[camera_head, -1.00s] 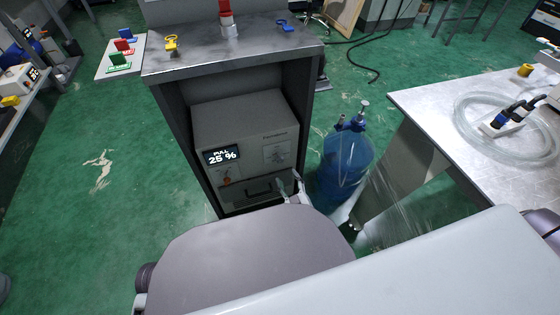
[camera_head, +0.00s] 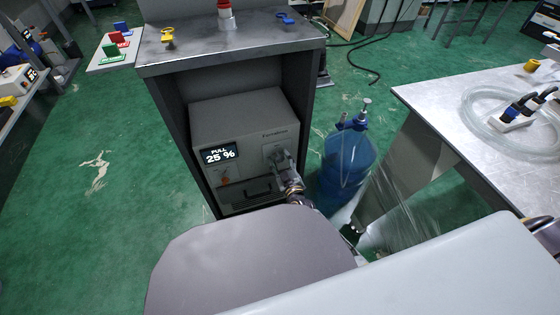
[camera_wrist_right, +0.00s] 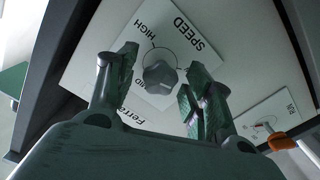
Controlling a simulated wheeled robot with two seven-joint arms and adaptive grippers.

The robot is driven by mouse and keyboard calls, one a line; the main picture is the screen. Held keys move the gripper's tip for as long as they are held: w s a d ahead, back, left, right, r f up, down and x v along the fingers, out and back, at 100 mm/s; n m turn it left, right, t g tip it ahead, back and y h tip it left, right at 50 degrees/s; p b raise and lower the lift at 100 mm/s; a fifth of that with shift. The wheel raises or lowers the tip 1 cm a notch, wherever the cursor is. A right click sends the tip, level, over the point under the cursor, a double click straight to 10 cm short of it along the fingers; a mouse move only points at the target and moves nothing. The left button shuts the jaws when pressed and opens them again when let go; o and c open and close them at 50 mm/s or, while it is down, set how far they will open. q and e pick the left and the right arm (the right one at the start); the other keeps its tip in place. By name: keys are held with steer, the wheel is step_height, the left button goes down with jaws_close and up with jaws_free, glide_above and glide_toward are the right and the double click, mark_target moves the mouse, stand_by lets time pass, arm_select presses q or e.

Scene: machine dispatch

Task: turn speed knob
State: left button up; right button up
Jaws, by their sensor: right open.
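The speed knob (camera_wrist_right: 160,77) is a grey round knob on a white panel marked SPEED, HIGH and MID in the right wrist view. My right gripper (camera_wrist_right: 155,85) is open, with one finger on each side of the knob; I cannot tell whether they touch it. In the head view my right gripper (camera_head: 278,157) is at the right of the front of the grey machine (camera_head: 230,117) and hides the knob. The machine's display (camera_head: 220,155) reads PULL 25 %. My left gripper is not in view.
The machine sits inside a dark open cabinet (camera_head: 172,110), whose side walls stand close around it. A blue cylinder (camera_head: 345,165) stands on the floor to the right. A metal table (camera_head: 445,105) with coiled clear hose is further right. An orange-handled switch (camera_wrist_right: 281,141) is near my right gripper.

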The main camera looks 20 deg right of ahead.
steer(key=shift+w, duration=0.55)
steer(key=c, duration=1.1)
steer(key=shift+o, duration=0.2)
